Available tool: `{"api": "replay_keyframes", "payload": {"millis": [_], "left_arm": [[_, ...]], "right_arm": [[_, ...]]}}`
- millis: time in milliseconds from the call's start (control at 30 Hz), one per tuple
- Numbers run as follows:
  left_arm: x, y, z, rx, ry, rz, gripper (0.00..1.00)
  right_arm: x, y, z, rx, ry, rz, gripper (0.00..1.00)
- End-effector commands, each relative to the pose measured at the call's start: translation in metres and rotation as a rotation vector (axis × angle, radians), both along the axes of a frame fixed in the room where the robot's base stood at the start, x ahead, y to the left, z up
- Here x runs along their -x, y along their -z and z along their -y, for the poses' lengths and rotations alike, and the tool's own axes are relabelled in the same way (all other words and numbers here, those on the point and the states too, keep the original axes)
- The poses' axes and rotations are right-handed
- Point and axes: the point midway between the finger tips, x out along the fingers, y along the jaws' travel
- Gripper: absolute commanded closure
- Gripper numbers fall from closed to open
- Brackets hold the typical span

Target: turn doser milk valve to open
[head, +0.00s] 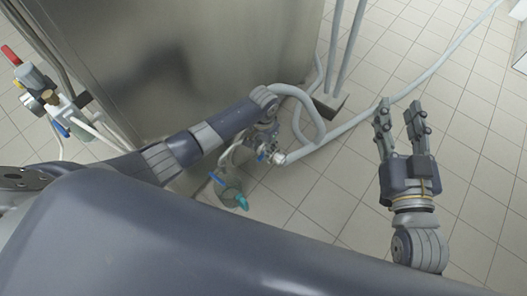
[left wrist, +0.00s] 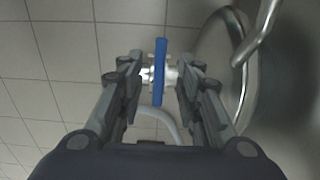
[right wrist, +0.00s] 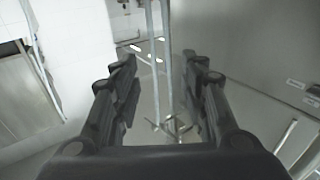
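The milk valve's blue lever handle (left wrist: 160,72) stands upright in the left wrist view, between my left gripper's (left wrist: 160,66) two fingers. The fingers are open, one on each side, with a visible gap to the handle. Silvery valve fittings show behind it. In the head view my left gripper (head: 264,138) is at the valve fittings (head: 277,157), beside the steel cabinet; its fingers are hard to make out there. My right gripper (head: 399,108) is open and empty, raised over the floor at the right; its open fingers also show in the right wrist view (right wrist: 168,62).
A large steel cabinet (head: 190,60) fills the upper left of the head view. A thick grey hose (head: 345,128) runs from the valve across the floor. A teal handle (head: 241,200) lies just below. More valves (head: 50,98) are at the far left.

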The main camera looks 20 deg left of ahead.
Motion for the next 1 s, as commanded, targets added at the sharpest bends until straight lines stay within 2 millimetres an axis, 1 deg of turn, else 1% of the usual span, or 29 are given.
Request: {"api": "replay_keyframes", "payload": {"millis": [33, 200, 400, 600, 900, 967, 1000], "left_arm": [[0.0, 0.006, 0.0, 0.0, 0.0, 0.0, 0.68], [0.0, 0.018, 0.001, 0.0, 0.001, 0.0, 0.68], [0.0, 0.027, 0.001, 0.001, 0.001, 0.001, 0.68], [0.0, 0.031, 0.001, 0.001, 0.001, 0.001, 0.68], [0.0, 0.032, 0.0, 0.0, 0.001, 0.001, 0.68], [0.0, 0.032, 0.0, 0.0, 0.001, 0.001, 0.81], [0.0, 0.032, 0.0, 0.0, 0.001, 0.001, 0.9]], "right_arm": [[0.0, -0.006, -0.001, -0.011, -0.003, 0.041, 0.6], [0.003, -0.034, -0.004, -0.048, -0.011, 0.181, 0.6], [0.01, -0.059, -0.006, -0.083, -0.018, 0.308, 0.6], [0.015, -0.071, -0.006, -0.099, -0.021, 0.367, 0.6], [0.016, -0.073, -0.006, -0.102, -0.022, 0.375, 0.6], [0.015, -0.073, -0.006, -0.101, -0.021, 0.374, 0.6], [0.015, -0.073, -0.006, -0.101, -0.021, 0.374, 0.6]]}}
